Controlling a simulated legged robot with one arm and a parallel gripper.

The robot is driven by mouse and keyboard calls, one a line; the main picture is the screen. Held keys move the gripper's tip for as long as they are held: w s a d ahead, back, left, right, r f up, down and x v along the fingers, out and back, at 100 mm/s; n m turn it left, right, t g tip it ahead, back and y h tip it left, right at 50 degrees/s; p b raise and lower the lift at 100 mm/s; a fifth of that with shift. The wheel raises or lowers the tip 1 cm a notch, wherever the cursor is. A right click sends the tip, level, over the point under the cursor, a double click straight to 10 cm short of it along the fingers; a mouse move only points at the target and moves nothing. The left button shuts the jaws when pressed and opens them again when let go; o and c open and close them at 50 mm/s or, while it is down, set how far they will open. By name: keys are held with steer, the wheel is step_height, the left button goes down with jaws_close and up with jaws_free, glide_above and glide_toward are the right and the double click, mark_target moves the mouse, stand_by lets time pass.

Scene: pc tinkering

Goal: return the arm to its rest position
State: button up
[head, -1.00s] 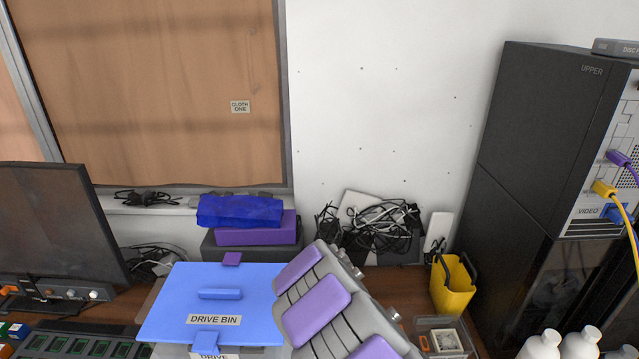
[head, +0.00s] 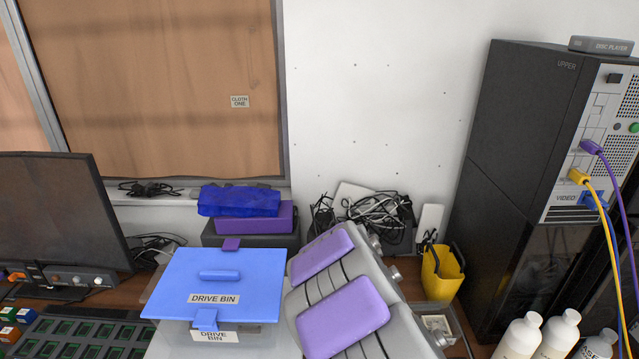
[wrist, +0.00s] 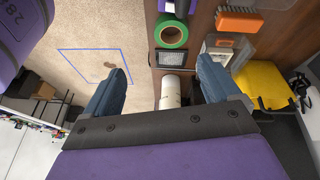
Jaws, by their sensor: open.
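My gripper (wrist: 158,92) shows in the wrist view with its two dark blue fingers spread apart and nothing held between them. A white bottle (wrist: 171,92) appears beyond the gap, near the right finger; it looks apart from both fingers. In the head view my grey and purple arm rises at the bottom centre, right of the blue-lidded drive bin (head: 214,285). The arm hides part of the table there. The gripper itself is not visible in the head view.
A tall black cabinet (head: 510,140) with yellow, blue and purple cables stands at the right. White bottles (head: 521,338) stand before it. A yellow caddy (head: 441,277) is right of my arm. A monitor (head: 55,215) is at the left. A green tape roll (wrist: 171,32) shows in the wrist view.

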steer(key=s+d+r+n+y, duration=0.2)
steer(key=s+r+n, duration=0.4)
steer(key=s+r, duration=0.6)
steer(key=s+a+n+g+y, duration=0.1)
steer(key=s+a+n+y, duration=0.1)
steer(key=s+n, duration=0.8)
steer(key=s+a, duration=0.1)
steer(key=s, duration=0.7)
steer(key=shift+a, duration=0.2)
